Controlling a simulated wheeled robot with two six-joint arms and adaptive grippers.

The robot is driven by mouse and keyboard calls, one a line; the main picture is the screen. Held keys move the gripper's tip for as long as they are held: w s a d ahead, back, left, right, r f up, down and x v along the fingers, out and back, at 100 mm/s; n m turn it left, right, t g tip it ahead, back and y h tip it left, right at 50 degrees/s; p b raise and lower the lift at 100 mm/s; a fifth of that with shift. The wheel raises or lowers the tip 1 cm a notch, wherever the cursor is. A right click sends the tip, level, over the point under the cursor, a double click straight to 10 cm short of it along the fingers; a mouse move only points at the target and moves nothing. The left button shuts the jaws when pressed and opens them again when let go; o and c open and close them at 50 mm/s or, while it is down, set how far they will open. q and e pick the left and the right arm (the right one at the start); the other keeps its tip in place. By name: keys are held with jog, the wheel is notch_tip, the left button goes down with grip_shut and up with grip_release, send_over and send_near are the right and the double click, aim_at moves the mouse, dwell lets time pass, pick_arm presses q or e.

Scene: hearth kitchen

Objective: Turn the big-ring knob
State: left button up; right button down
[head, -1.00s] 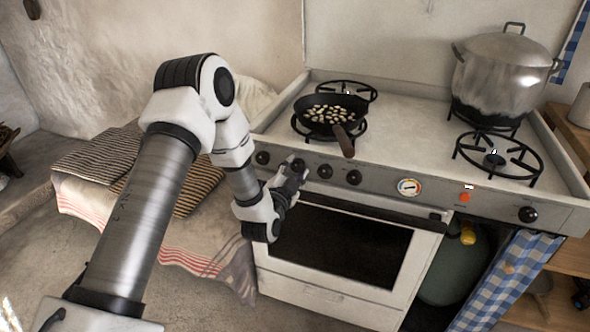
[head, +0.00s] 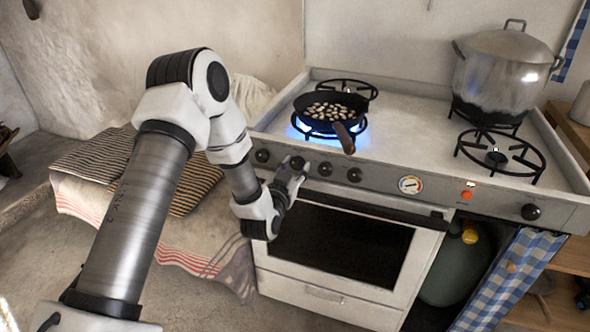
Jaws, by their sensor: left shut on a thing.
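The stove front has a row of black knobs. My left gripper (head: 293,168) is at the second knob from the left (head: 297,161), shut on it, with its fingers partly covering it. Beside it are the leftmost knob (head: 262,155), a third (head: 325,169) and a fourth (head: 354,175). Another knob (head: 530,211) sits alone at the far right. Blue flame burns at the front left ring (head: 357,130), under a black pan (head: 351,104) holding pale pieces. I cannot tell from markings which knob is the big-ring one. My right gripper is not in view.
A large lidded pot (head: 500,75) stands on the back right ring. The front right ring (head: 515,165) is bare and unlit. The pan's handle (head: 344,138) points over the front edge. The oven door (head: 340,250) is closed below. A cloth-covered bench (head: 200,245) stands left.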

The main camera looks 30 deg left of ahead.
pick_arm(q)
jog(key=n+b, duration=0.2)
jog(key=n, duration=0.4)
jog(key=shift+n, duration=0.3)
dwell(0.4)
jog(key=o, duration=1.1)
jog(key=shift+o, duration=0.2)
jog(key=shift+s, duration=0.1)
jog(key=v, duration=1.2)
jog(key=shift+d, duration=0.1)
